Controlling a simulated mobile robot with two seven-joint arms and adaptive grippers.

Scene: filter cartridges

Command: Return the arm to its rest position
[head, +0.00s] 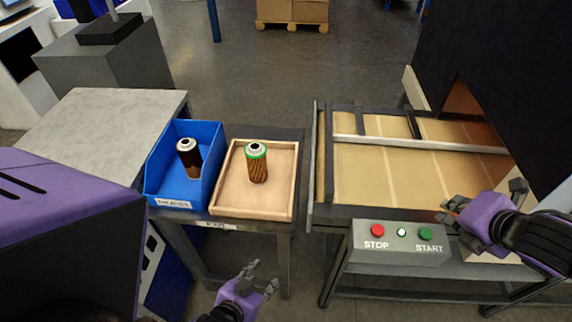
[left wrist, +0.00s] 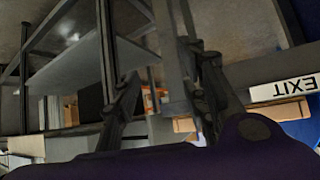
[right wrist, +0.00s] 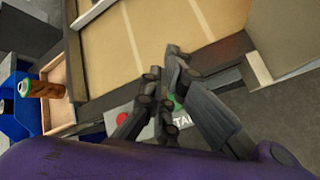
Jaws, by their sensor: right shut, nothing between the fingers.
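My left gripper (head: 262,275) hangs open and empty in front of the small table in the head view. In the left wrist view its two fingers (left wrist: 165,90) stand apart with nothing between them. My right gripper (head: 455,208) is over the right side of the conveyor, above and right of the button box. In the right wrist view its fingers (right wrist: 163,72) are shut together with nothing between them. A green-topped brown filter cartridge (head: 257,163) stands upright in the wooden tray (head: 228,208). A dark-brown cartridge (head: 188,158) with a pale top stands in the blue bin (head: 212,135).
The button box (head: 398,257) with red STOP and green START buttons sits at the conveyor's front. The conveyor (head: 375,180) is bare where visible. A grey table (head: 100,125) stands left, a dark housing (head: 490,60) back right. Floor shows between the tables.

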